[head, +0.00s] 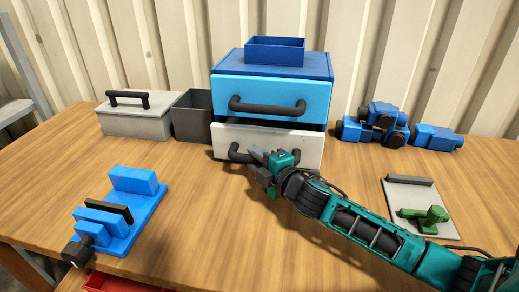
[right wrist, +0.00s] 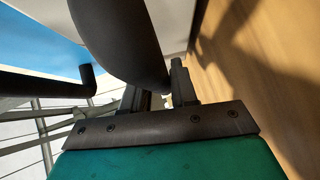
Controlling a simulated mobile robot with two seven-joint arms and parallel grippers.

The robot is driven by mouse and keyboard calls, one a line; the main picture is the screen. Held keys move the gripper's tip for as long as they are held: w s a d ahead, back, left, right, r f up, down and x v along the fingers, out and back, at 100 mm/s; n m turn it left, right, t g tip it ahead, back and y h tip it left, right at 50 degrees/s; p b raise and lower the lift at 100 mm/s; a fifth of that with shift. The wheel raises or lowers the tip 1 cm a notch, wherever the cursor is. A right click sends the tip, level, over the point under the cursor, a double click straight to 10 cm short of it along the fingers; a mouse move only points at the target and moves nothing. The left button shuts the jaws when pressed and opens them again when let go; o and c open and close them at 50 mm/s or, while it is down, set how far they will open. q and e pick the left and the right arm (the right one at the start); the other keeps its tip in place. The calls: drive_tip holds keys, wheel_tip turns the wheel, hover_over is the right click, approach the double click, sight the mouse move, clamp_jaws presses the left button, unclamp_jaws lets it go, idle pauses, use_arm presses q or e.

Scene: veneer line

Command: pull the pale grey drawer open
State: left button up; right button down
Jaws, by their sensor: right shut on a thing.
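The pale grey drawer (head: 305,150) is the lower drawer of a blue cabinet (head: 318,66). A dark gap shows above its front, which stands slightly forward of the cabinet. Its black bar handle (head: 236,153) is partly hidden by my right gripper (head: 262,157). In the right wrist view the dark handle (right wrist: 125,40) is large and close, passing between the fingers of my right gripper (right wrist: 160,88). The gripper is shut on it. My left gripper is not in view.
A blue drawer (head: 275,92) with a black handle is above. A blue bin (head: 275,50) sits on the cabinet. A grey toolbox (head: 150,123) and dark bin (head: 190,122) stand left, blue parts (head: 385,122) right. A blue fixture (head: 115,220) lies front left. The table centre is clear.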

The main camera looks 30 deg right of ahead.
drive_tip(key=s+a, duration=0.2)
drive_tip(key=s+a+p, duration=0.1)
drive_tip(key=s+a, duration=0.1)
drive_tip(key=s, duration=0.1)
drive_tip(key=s+a, duration=0.2)
drive_tip(key=s, duration=0.1)
drive_tip(key=c, duration=1)
unclamp_jaws()
drive_tip(key=v, duration=1.3)
drive_tip(key=shift+b, duration=0.35)
